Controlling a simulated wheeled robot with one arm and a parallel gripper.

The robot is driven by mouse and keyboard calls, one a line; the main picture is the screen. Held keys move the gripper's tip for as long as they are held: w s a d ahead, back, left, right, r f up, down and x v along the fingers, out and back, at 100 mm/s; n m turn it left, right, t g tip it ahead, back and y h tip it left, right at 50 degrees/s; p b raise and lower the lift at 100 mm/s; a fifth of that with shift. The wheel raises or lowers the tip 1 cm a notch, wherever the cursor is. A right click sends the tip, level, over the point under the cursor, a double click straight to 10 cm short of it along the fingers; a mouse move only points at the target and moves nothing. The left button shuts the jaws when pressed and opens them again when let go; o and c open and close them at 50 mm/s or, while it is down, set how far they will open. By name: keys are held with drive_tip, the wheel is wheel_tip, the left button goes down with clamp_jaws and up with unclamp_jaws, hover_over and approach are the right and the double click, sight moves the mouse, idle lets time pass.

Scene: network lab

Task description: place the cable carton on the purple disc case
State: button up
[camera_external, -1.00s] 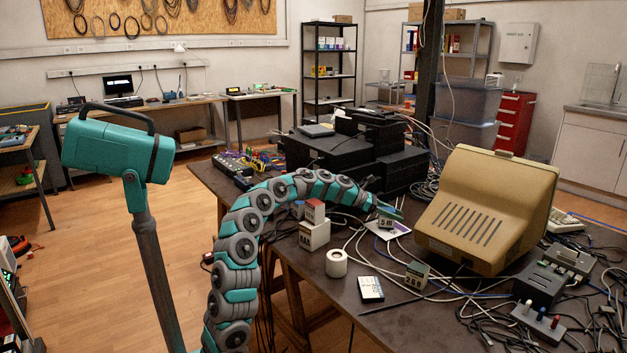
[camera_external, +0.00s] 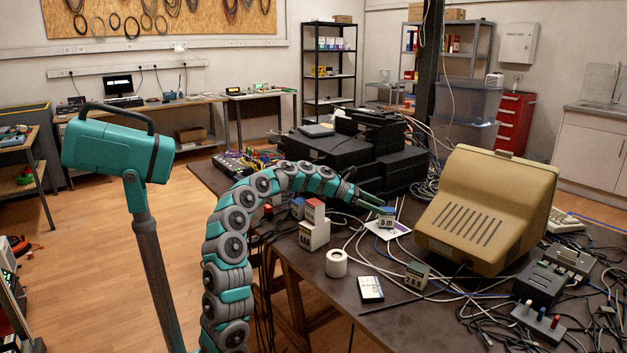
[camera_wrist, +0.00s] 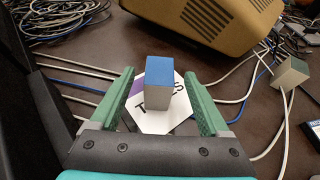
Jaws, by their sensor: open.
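The cable carton (camera_external: 387,220), a small box with a blue top and a "5 m" marking, stands upright on the disc case (camera_external: 402,229). In the wrist view the carton (camera_wrist: 159,80) rests on the case (camera_wrist: 152,122), which shows a white face with dark lettering and a purple part at the left. My gripper (camera_external: 372,198) is just left of and above the carton. In the wrist view its green fingers are spread wide, with the carton ahead between them and a gap on both sides. The carton hides part of the case.
A beige monitor (camera_external: 487,210) stands right of the carton. A box marked 268 (camera_external: 416,274), a white roll (camera_external: 336,263), stacked small boxes (camera_external: 313,235) and a dark flat pack (camera_external: 371,289) stand nearer. Loose cables cross the table. Black equipment (camera_external: 330,150) is behind.

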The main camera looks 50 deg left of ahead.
drive_tip(key=shift+v, duration=2.55)
